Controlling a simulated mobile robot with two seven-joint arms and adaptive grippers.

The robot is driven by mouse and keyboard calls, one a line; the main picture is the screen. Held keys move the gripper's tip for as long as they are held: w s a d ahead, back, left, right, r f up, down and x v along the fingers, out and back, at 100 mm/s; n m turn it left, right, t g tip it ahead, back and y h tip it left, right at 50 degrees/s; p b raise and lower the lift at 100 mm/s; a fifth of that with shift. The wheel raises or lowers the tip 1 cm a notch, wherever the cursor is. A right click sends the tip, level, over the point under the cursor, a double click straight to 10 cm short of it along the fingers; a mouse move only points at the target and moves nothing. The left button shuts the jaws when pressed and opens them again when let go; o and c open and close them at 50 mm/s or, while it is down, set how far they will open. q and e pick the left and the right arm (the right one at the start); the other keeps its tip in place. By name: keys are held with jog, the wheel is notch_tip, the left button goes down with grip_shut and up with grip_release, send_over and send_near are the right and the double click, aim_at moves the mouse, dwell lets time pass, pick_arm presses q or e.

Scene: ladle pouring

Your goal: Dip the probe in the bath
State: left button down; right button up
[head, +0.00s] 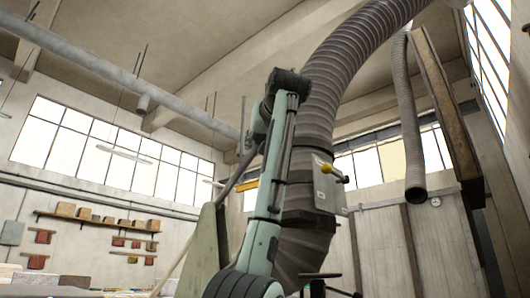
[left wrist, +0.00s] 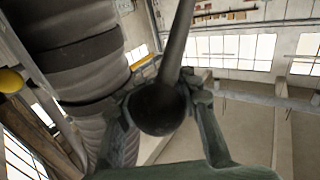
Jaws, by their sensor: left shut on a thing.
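A dark grey rod with a rounded, ball-like near end, seemingly the probe (left wrist: 158,108), fills the middle of the left wrist view. Its shaft runs up and away to the top edge. My left gripper (left wrist: 165,82) is shut on it, with one finger on each side. In the head view the dark rod (head: 234,178) slants down to the left from my left gripper (head: 250,150), held high in the air. Its far end is hard to make out. The bath is not seen in either view. My right gripper is not in view.
A thick ribbed grey duct (head: 325,85) rises close behind my left arm, with a yellow-knobbed box (head: 330,185) on it. A thinner hose (head: 408,120) hangs at right. A grey-green tapered panel (head: 204,250) stands left of my arm. A wall shelf (head: 95,222) holds boxes far left.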

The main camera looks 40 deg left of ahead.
pick_arm(q)
jog(key=c, duration=1)
grip_release()
jog(key=shift+d, duration=0.1)
jog(key=v, duration=1.1)
jog(key=shift+s+d, duration=0.3)
